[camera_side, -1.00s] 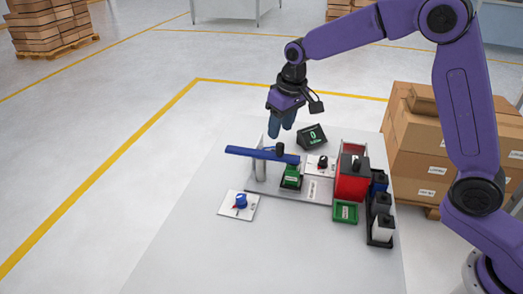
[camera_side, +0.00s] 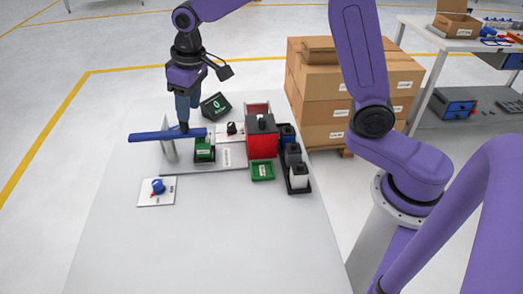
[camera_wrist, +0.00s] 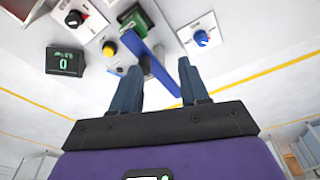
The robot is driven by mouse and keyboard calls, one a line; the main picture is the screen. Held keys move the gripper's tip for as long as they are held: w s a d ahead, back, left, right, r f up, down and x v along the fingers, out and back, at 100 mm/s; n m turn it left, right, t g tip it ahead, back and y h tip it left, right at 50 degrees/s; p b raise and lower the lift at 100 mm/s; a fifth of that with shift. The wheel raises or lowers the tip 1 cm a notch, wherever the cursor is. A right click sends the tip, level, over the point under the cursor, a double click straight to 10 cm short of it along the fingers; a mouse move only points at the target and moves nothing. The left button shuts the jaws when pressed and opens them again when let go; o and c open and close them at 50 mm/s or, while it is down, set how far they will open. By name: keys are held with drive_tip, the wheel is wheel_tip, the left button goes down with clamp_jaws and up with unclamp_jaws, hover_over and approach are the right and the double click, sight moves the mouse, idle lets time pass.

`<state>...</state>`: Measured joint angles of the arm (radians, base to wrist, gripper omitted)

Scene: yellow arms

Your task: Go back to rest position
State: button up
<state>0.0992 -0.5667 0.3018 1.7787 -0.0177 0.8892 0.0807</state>
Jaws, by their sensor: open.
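My gripper (camera_side: 184,126) hangs fingers down over the back left of the table, by the long blue bar (camera_side: 145,137). In the wrist view my gripper's two blue fingers (camera_wrist: 160,70) stand apart with nothing seen held between them. The blue bar (camera_wrist: 165,75) runs beyond the fingertips there, with a dark knob (camera_wrist: 145,64) on it. Whether the fingers touch the bar or knob I cannot tell. A grey upright (camera_side: 169,151) stands at the bar.
A green block (camera_side: 204,150), red box (camera_side: 262,145), green tray (camera_side: 262,171) and dark holders (camera_side: 298,178) stand right. A black display (camera_side: 215,106) stands behind. A white plate with a blue knob (camera_side: 157,187) lies in front. The table front (camera_side: 200,245) is bare. Cartons (camera_side: 340,85) stand behind right.

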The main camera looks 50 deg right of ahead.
drive_tip(key=s+d+n, duration=0.2)
drive_tip(key=s+d, duration=0.1)
drive_tip(key=s, duration=0.7)
drive_tip(key=s+d+f+n+g, duration=0.1)
drive_tip(key=s+d+n, duration=0.2)
drive_tip(key=s, duration=0.8)
drive_tip(key=s+d+n, duration=0.3)
drive_tip(key=s+d, duration=0.2)
drive_tip(key=s, duration=0.6)
drive_tip(key=shift+s+f+g, duration=0.15)
drive_tip(key=shift+f+g, duration=0.15)
